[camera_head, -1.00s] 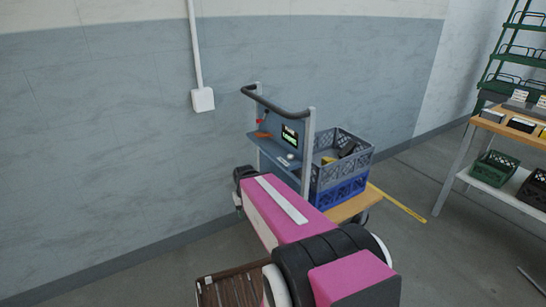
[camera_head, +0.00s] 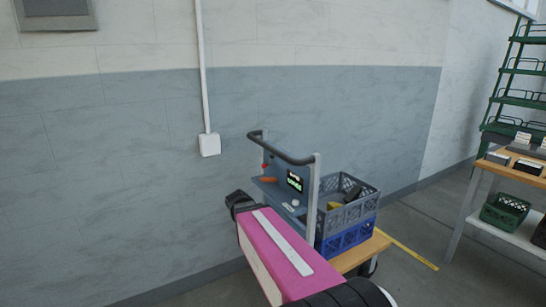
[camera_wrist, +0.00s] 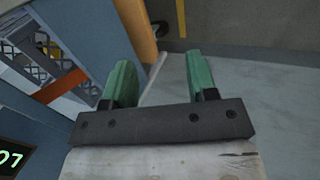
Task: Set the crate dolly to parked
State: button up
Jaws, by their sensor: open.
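The crate dolly stands by the wall in the head view, with a wooden deck (camera_head: 359,256), upright posts and a dark push bar (camera_head: 284,153). A blue panel (camera_head: 273,193) between its posts carries a lit display (camera_head: 294,181), an orange part (camera_head: 264,180), a small red part (camera_head: 264,166) and a pale knob (camera_head: 295,203). In the wrist view, the display (camera_wrist: 10,157) shows green digits at lower left, and an orange-red bar (camera_wrist: 60,87) crosses a slot. My gripper (camera_wrist: 160,82) is open and empty, with green fingertips beside the panel. The dolly's brake or lock state cannot be told.
A grey crate (camera_head: 345,212) sits on a blue crate (camera_head: 347,238) on the deck. A workbench (camera_head: 495,170) with crates and a green rack (camera_head: 515,75) stand at right. A wall box (camera_head: 209,145) hangs behind. Yellow tape (camera_head: 410,248) marks the floor.

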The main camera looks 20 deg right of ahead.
jog(key=w+d+r+t+h, duration=0.1)
jog(key=w+r+h, duration=0.3)
jog(key=r, duration=0.6)
jog(key=w+r+h, duration=0.3)
jog(key=w+r, duration=0.1)
jog(key=r, duration=0.7)
jog(key=w+d+r+t+h, duration=0.1)
jog(key=w+r+h, duration=0.3)
jog(key=r, duration=0.6)
jog(key=x, duration=1)
jog(key=shift+d, duration=0.3)
jog(key=shift+r, duration=0.1)
jog(key=shift+c, duration=0.4)
grip_shut()
